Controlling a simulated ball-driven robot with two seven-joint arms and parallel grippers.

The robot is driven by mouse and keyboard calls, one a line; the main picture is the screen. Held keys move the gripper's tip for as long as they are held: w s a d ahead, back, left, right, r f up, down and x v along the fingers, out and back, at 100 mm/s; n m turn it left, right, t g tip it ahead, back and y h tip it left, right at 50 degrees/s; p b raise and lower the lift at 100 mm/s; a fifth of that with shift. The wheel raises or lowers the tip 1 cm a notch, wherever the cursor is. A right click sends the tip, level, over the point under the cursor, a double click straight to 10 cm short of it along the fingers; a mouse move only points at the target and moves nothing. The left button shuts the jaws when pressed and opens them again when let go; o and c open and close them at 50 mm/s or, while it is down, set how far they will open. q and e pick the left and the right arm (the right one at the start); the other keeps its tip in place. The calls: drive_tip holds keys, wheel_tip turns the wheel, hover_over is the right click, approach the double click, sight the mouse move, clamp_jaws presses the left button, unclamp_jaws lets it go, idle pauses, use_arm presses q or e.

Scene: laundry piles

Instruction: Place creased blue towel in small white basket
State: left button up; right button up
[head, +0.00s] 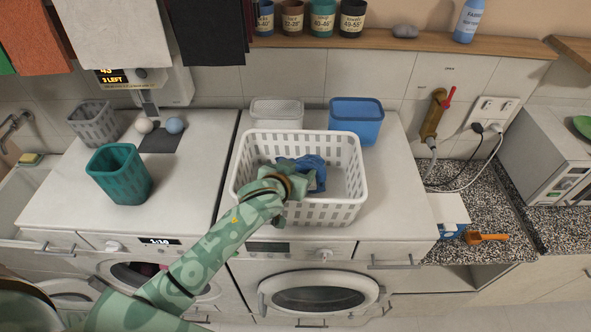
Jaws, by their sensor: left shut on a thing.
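The creased blue towel (313,165) is bunched up inside the large white basket (345,209), which has slotted sides and stands on the right-hand washing machine. My left gripper (297,183) reaches over the basket's front wall and is shut on the towel; its fingertips are partly hidden by the wrist and cloth. I cannot tell whether the towel touches the basket floor. A smaller white basket (277,112) stands just behind the large one, partly hidden by its back rim. My right gripper is not in view.
A blue bin (356,121) stands behind the large basket on the right, close to the small white basket. A teal bin (119,174) and a grey basket (92,121) stand on the left machine. A shelf (400,40) with labelled jars runs above. The right machine's top is clear right of the basket.

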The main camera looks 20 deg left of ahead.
use_arm(q)
drive_tip(key=shift+s+f, duration=0.2)
drive_tip(key=shift+f, duration=0.25)
drive_tip(key=o, duration=1.1)
drive_tip(key=shift+s+f, duration=0.15)
drive_tip(key=shift+f, duration=0.05)
drive_tip(key=shift+c, duration=0.2)
drive_tip(key=shift+r, duration=0.25)
drive_tip(key=r+v, duration=0.1)
drive_tip(key=v, duration=1.1)
drive_tip(key=shift+w+r+b, duration=0.2)
drive_tip(key=shift+w+b, duration=0.15)
drive_tip(key=shift+w, duration=0.05)
drive_tip(key=shift+a, duration=0.1)
